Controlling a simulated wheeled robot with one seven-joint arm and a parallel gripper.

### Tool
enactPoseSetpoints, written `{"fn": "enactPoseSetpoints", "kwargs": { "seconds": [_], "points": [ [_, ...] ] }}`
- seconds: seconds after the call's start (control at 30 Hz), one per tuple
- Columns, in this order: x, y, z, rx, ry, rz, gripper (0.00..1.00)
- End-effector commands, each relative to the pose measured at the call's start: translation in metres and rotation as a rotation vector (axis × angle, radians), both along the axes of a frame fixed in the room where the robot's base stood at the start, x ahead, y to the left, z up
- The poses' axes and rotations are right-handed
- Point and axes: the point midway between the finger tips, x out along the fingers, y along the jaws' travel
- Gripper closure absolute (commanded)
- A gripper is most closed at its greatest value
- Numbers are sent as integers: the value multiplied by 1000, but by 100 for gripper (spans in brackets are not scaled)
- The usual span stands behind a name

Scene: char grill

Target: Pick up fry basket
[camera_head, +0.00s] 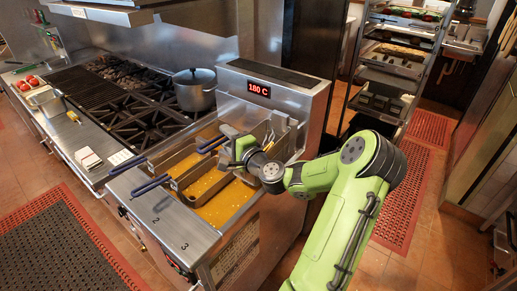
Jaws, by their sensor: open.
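A deep fryer (178,222) with orange oil stands in the middle, its display reading 180 C. Wire fry baskets sit in it. One basket (185,180) lies left of my gripper. Dark blue handles reach toward the front, one handle (152,185) at the front left and another handle (127,165) behind it. A further blue handle (212,144) shows close to my gripper. My green and grey gripper (228,150) is open above the fryer, near the back basket area. My wrist hides part of the baskets and oil. I cannot tell whether the fingers touch a basket.
A range (120,100) with black grates and a steel pot (194,90) stands left of the fryer. A tall rack (390,80) with trays is at the back right. Red mats (60,245) lie on the floor. The fryer's upright back panel (270,95) rises behind the oil.

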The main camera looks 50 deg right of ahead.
Motion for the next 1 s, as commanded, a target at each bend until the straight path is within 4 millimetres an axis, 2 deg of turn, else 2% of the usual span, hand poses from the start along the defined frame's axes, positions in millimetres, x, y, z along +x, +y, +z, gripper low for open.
{"fn": "enactPoseSetpoints", "kwargs": {
  "seconds": [0.03,0.13,0.37,0.4,0.47,0.67,1.0],
  "points": [
    [11,-2,3,-1,-3,3,57],
    [25,-6,2,0,-1,3,57],
    [30,-7,0,0,1,0,57],
    [30,-7,0,0,1,1,58],
    [30,-7,0,0,1,1,68],
    [29,-7,0,-1,1,1,98],
    [29,-7,-1,-1,2,1,100]
  ]
}}
